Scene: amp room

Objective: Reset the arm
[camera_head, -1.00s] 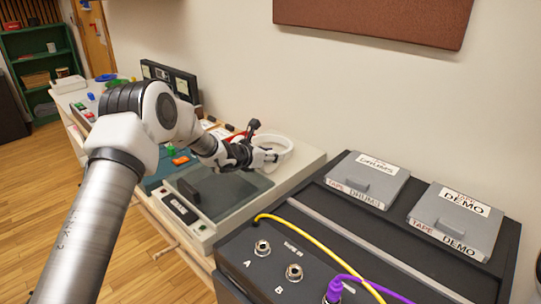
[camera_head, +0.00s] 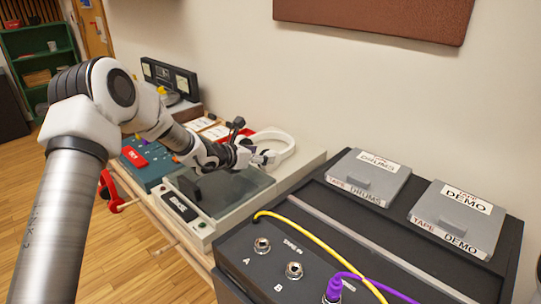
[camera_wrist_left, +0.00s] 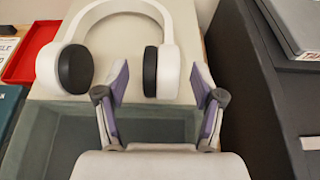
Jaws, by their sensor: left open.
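My left gripper (camera_head: 270,158) reaches in from the left in the head view, over the cream-coloured unit with a dark glassy panel. In the left wrist view its two fingers (camera_wrist_left: 159,90) are spread apart with nothing between them. White headphones (camera_head: 273,147) with black ear pads lie just beyond the fingertips; they also show in the left wrist view (camera_wrist_left: 65,62). The fingers look close to the headphones, but I cannot tell whether they touch. My right gripper is not in view.
A black amp (camera_head: 335,235) stands at the right, with yellow (camera_head: 315,238) and purple (camera_head: 355,278) cables and two grey tape cases (camera_head: 368,178) (camera_head: 457,219) on top. A red tray (camera_wrist_left: 30,50) lies left of the headphones. Wooden floor is open at the left.

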